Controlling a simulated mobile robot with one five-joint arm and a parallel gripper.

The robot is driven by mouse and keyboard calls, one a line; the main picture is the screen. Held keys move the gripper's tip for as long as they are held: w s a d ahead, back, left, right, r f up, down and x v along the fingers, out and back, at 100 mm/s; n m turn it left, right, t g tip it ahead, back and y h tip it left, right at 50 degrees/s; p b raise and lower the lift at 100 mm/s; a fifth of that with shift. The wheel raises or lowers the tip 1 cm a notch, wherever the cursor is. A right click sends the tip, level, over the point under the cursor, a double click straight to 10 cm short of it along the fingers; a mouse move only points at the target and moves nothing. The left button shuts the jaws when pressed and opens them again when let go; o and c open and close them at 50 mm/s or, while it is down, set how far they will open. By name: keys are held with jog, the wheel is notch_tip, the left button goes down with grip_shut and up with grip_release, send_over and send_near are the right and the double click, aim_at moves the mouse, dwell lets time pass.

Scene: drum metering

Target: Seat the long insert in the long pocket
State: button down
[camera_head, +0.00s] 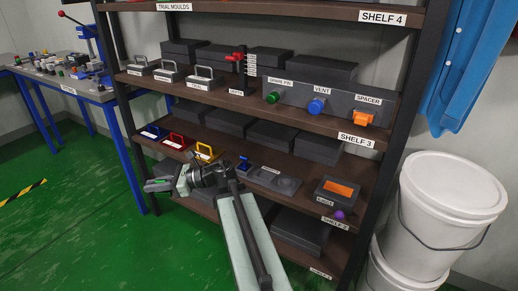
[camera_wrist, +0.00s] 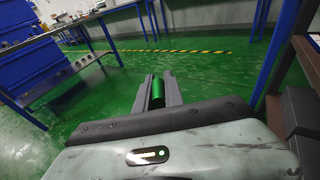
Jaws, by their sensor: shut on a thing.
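My gripper (camera_head: 154,185) is at the left, in front of the shelf rack, pointing left away from the shelves. It is shut on a green cylinder (camera_wrist: 157,92), which lies between the two grey fingers in the wrist view. Which pocket is the long one is too small to tell; my arm hides part of that area.
Red (camera_head: 173,141) and yellow (camera_head: 205,153) handled pieces stand on shelf 2. A box with an orange top (camera_head: 340,188) and a purple knob (camera_head: 339,215) are at its right. Rack posts and shelf edges are close. White buckets (camera_head: 450,195) stand right; green floor is open left.

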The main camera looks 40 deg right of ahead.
jog(key=s+d+r+m+t+h, duration=0.1)
jog(key=s+d+m+t+h, duration=0.1)
jog(key=d, duration=1.6)
jog(key=s+d+m+t+h+p, duration=0.1)
jog(key=s+d+m+h, duration=0.3)
jog(key=d, duration=1.5)
jog(key=s+t+h, duration=0.1)
jog(key=s, duration=0.3)
jog(key=shift+s+r+m+t+h, duration=0.25)
jog(key=shift+r+m+t+h, duration=0.05)
jog(key=shift+r+h, duration=0.1)
notch_tip(320, 180, down, 6)
jog(key=b, duration=0.5)
jog(key=shift+s, duration=0.1)
jog(key=shift+f+b, duration=1.25)
jog(key=shift+b, duration=0.25)
jog(key=c, duration=1.4)
grip_release()
jog(key=shift+o, duration=0.2)
